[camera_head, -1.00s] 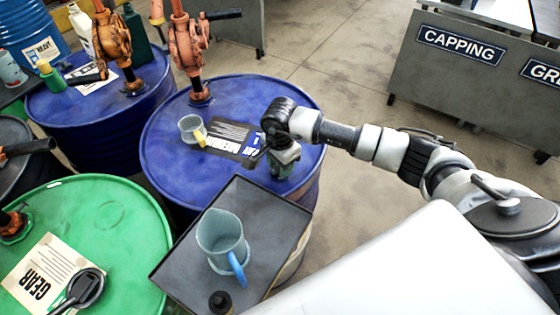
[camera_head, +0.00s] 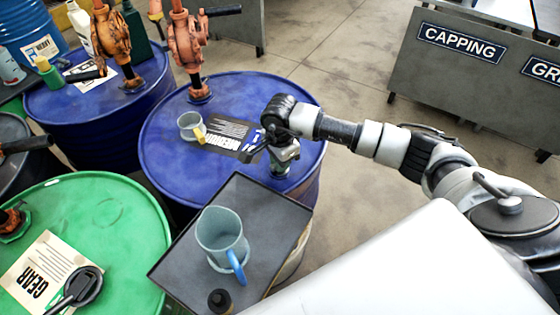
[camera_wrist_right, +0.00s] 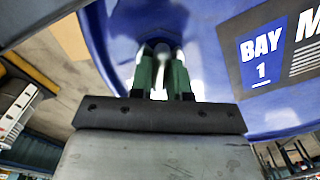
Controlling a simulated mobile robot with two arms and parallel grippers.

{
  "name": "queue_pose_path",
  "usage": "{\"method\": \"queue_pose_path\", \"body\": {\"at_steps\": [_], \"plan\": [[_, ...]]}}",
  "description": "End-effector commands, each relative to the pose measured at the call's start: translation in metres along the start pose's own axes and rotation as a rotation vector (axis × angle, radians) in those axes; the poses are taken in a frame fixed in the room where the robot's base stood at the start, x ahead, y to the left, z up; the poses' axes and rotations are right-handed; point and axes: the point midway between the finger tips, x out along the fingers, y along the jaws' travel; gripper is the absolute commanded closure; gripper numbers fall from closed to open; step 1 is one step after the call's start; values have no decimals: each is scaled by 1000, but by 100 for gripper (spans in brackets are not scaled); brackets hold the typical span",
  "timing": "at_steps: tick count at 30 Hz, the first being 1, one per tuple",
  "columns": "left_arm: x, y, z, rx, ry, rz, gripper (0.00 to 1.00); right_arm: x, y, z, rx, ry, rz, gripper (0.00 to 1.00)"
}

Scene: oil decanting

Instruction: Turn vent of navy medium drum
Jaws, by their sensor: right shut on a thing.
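The navy medium drum (camera_head: 165,160) stands at the centre of the head view, with a dark label reading MEDIUM on its lid. My right gripper (camera_head: 282,168) reaches down to the lid at the drum's right side. In the right wrist view its green fingers (camera_wrist_right: 161,75) are shut on the vent (camera_wrist_right: 162,50), a small fitting near the drum's rim. The fingers and palm hide most of the vent. The wrist view also shows the label (camera_wrist_right: 275,50) with BAY 1 on it. My left gripper is in neither view.
A hand pump (camera_head: 190,45) and a small grey cup (camera_head: 190,125) with a yellow handle stand on the same lid. A dark tray (camera_head: 180,265) with a blue-handled jug (camera_head: 222,238) is in front. A green drum (camera_head: 110,230) is at left.

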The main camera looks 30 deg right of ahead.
Motion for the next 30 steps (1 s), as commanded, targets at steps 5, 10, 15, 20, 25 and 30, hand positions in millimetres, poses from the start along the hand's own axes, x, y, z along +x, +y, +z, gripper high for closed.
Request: {"method": "queue_pose_path", "body": {"at_steps": [5, 10, 15, 20, 25, 30], "plan": [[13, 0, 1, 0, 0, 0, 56, 2, -1, -1, 141, 1, -4, 100], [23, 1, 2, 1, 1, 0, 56, 2, 0, 0, 299, 1, -3, 100], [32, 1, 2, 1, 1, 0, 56, 2, 0, -1, 463, 1, -4, 100], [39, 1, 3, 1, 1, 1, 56, 1, 1, 0, 614, 0, -3, 100], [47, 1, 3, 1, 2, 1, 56, 1, 1, 0, 775, 0, -4, 100], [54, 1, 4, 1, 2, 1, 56, 1, 1, 1, 937, -1, -3, 100]]}}
